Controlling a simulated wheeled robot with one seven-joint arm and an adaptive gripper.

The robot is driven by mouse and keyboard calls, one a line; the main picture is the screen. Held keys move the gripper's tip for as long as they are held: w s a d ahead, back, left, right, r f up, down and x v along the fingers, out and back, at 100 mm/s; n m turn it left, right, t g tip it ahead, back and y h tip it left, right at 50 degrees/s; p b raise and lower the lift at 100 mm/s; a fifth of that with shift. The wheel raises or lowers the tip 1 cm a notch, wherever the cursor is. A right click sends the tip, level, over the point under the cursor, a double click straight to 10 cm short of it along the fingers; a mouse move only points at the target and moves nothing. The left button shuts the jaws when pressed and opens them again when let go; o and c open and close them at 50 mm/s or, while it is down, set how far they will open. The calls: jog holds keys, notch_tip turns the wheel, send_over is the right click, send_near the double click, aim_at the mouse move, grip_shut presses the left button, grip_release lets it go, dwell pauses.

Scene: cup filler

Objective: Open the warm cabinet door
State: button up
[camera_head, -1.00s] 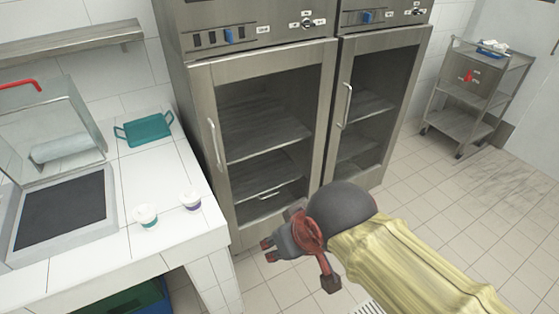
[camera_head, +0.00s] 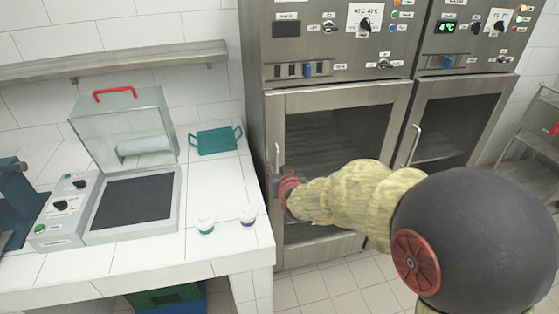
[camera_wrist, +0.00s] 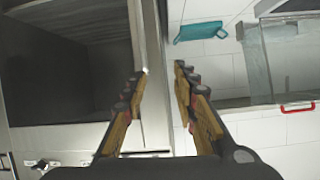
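The left steel cabinet door (camera_head: 340,97), with a glass pane, is closed; I take it as the warm cabinet, since the right one's display reads about 4 °C. Its vertical handle (camera_head: 277,157) is on the door's left edge, its lower part hidden by my gripper. My gripper (camera_head: 282,186) is at that handle. In the wrist view, the two fingers of my gripper (camera_wrist: 162,72) are apart, beside the cabinet's edge. A small bright spot shows by the left fingertip; I cannot tell whether the handle lies between the fingers.
The right cabinet's door (camera_head: 440,135) is closed. A metal cart (camera_head: 535,150) stands at the far right.

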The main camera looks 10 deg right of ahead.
jog(key=t+h+p, duration=0.1)
jog(key=t, duration=0.1)
send_near(279, 165)
notch_tip(279, 165, up, 2)
jog(key=w+a, duration=0.1)
jog(key=a, duration=0.1)
jog(key=w+d+f, duration=0.1)
jog(key=w, duration=0.2)
jog(key=w+d+f+t+h, duration=0.1)
jog(key=w+f, duration=0.1)
jog(key=w, duration=0.1)
jog(key=w+d+f+m+t+h, duration=0.1)
jog(key=w, duration=0.2)
jog(key=shift+w+f, duration=0.25)
jog(key=shift+f, duration=0.1)
jog(key=shift+c, duration=1)
grip_shut()
